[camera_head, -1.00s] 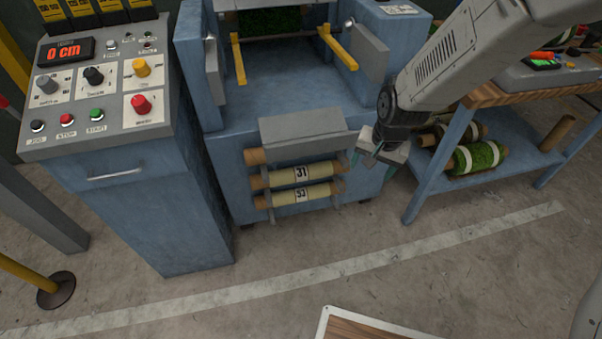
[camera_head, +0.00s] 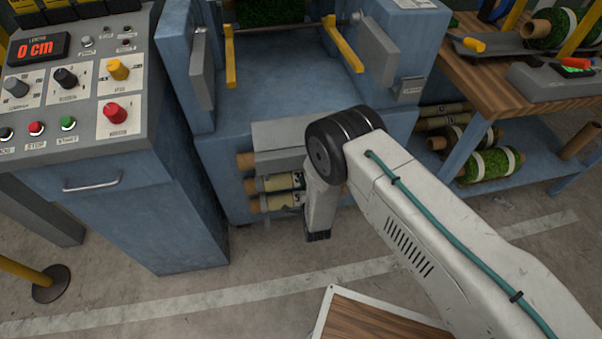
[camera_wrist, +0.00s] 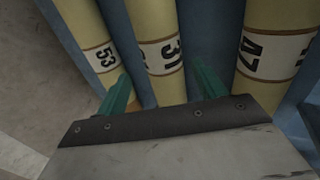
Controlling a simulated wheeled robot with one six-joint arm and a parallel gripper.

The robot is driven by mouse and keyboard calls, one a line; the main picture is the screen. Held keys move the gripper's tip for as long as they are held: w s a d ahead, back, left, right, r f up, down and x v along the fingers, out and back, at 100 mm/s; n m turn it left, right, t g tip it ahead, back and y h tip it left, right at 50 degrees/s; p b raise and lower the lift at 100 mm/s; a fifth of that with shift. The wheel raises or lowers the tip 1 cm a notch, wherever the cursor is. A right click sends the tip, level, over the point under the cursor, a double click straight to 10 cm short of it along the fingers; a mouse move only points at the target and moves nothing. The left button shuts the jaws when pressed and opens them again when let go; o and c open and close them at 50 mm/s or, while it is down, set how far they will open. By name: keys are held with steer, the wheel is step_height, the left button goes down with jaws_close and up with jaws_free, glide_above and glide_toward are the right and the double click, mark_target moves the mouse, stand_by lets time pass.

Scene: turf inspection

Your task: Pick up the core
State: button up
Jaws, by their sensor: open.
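Pale yellow cores with brown ends and numbered white labels sit on the rack at the front of the blue machine. The core labelled 31 (camera_wrist: 157,40) is in the middle of the wrist view, with core 53 (camera_wrist: 92,35) to its left and core 47 (camera_wrist: 272,40) to its right. My gripper (camera_wrist: 161,74) is open and empty. Its teal fingers appear on either side of core 31; I cannot tell how deep they reach. In the head view core 31 (camera_head: 281,181) lies above core 53 (camera_head: 276,203); my arm hides their right ends and my fingers.
A control console (camera_head: 100,130) showing 0 cm stands left of the blue machine (camera_head: 290,75). A wooden-topped workbench (camera_head: 480,75) with turf rolls stands at the right. A wood-topped surface (camera_head: 375,322) is at the bottom. The concrete floor between is clear.

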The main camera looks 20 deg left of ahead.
mark_target(288, 179)
steer(key=x, duration=0.7)
steer(key=shift+w+a+f, duration=0.1)
steer(key=shift+w+a, duration=0.1)
steer(key=shift+w, duration=0.15)
steer(key=c, duration=1)
steer(key=shift+c, duration=0.2)
